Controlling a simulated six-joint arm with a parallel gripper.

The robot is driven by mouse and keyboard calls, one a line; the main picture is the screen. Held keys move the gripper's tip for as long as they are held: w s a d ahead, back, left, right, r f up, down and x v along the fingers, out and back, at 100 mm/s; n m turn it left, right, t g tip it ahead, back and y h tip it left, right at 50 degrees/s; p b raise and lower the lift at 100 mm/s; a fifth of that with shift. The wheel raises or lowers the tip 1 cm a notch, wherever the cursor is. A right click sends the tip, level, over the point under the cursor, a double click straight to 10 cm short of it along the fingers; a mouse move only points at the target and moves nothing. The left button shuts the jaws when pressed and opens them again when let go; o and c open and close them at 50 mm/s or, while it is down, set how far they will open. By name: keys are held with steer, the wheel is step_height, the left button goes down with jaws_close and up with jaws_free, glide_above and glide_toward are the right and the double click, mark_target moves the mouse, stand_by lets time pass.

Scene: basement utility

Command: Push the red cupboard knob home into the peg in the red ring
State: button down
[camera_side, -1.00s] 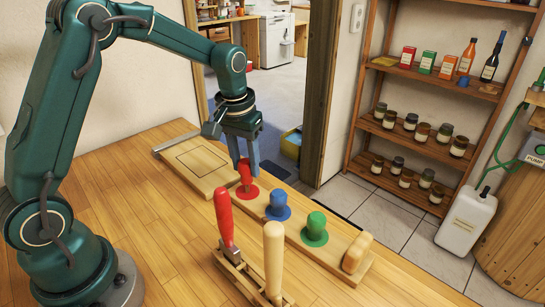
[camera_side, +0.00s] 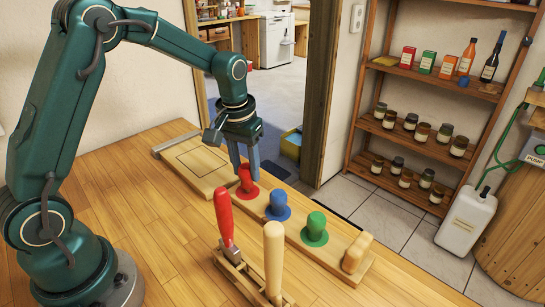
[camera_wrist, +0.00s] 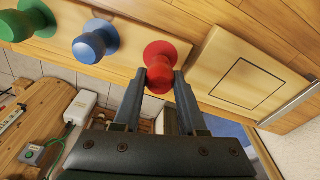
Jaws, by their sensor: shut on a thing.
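The red cupboard knob (camera_side: 246,178) stands upright at the red ring (camera_side: 248,196), at the far left end of the wooden board (camera_side: 340,273). My gripper (camera_side: 246,172) points down from above and is shut on the knob, one finger on each side. In the wrist view the red knob (camera_wrist: 159,79) sits between the two fingertips (camera_wrist: 159,74), in line with the red ring (camera_wrist: 164,49) behind it. The peg is hidden by the knob. I cannot tell whether a small gap is left between knob and ring.
A square-marked wooden panel (camera_side: 195,172) lies behind to the left. A red-handled tool (camera_side: 225,217) and a wooden handle (camera_side: 273,255) stand in front.

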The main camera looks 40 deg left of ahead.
steer(key=shift+f, duration=0.9)
steer(key=shift+c, duration=1.9)
jaws_free()
steer(key=shift+s+d+r, duration=0.1)
steer(key=shift+s+r, duration=0.05)
steer(key=shift+r, duration=1.15)
steer(key=shift+s+r, duration=0.15)
steer(key=shift+r, duration=1.1)
steer(key=shift+f, duration=0.1)
steer(key=f, duration=0.5)
steer(key=shift+w, duration=0.25)
steer(key=shift+r, duration=0.95)
